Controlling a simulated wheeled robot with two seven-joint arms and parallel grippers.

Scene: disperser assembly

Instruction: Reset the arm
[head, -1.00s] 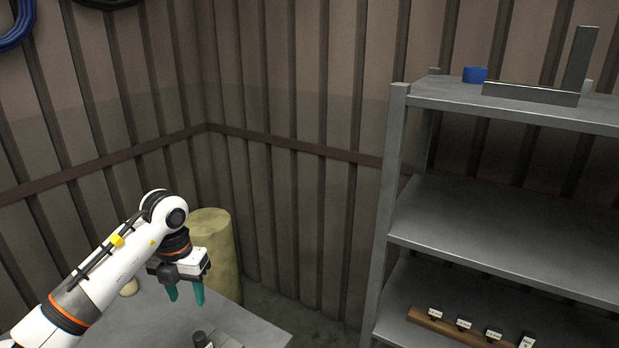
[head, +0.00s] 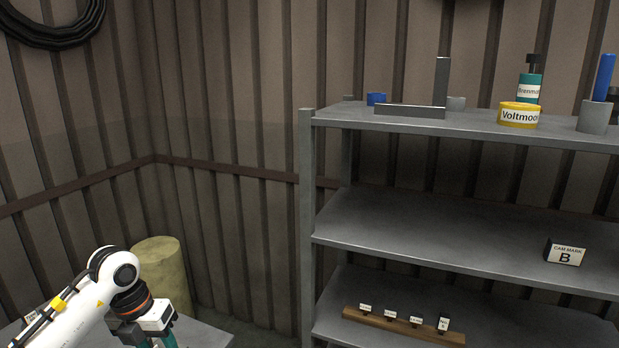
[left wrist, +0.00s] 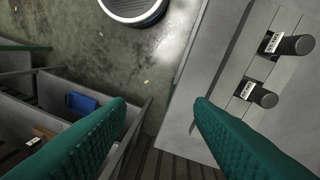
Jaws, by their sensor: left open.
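My left arm comes in at the lower left of the head view, with its gripper (head: 160,340) at the bottom edge beside a grey table. The fingertips are cut off there. In the left wrist view the two green fingers of the left gripper (left wrist: 160,108) are spread wide with nothing between them. Below them are the floor and the edge of the grey table (left wrist: 200,62). My right gripper does not show in either view.
A grey metal shelf (head: 306,220) stands at the right, with a yellow Voltmoor container (head: 519,115), a blue cup and grey parts on top. A card marked B (head: 565,253) stands on its middle level. A yellowish barrel (head: 160,270) stands behind the arm. Two dark cylinders (left wrist: 262,96) sit on the table.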

